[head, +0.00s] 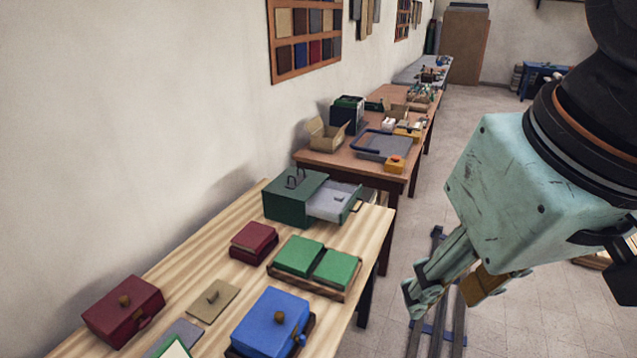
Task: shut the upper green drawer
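A dark green cabinet (287,207) with black handles on top stands at the far end of the light striped table. One green-fronted drawer (333,201) is pulled out of its right side, showing a pale grey inside. Whether another drawer sits below it I cannot tell. My pale teal gripper (452,293) hangs at the right, pointing down and left, beyond the table's right edge in the picture and apart from the drawer. A tan piece shows by its fingers. I cannot tell whether it is part of the gripper, or how wide the fingers stand.
On the striped table (217,259) are a dark red box (254,242), green blocks in a brown tray (272,283), a blue knobbed box (269,322), a maroon box (123,311) and a tan plate (212,300). A brown table (325,160) stands beyond. Floor rails lie below my gripper.

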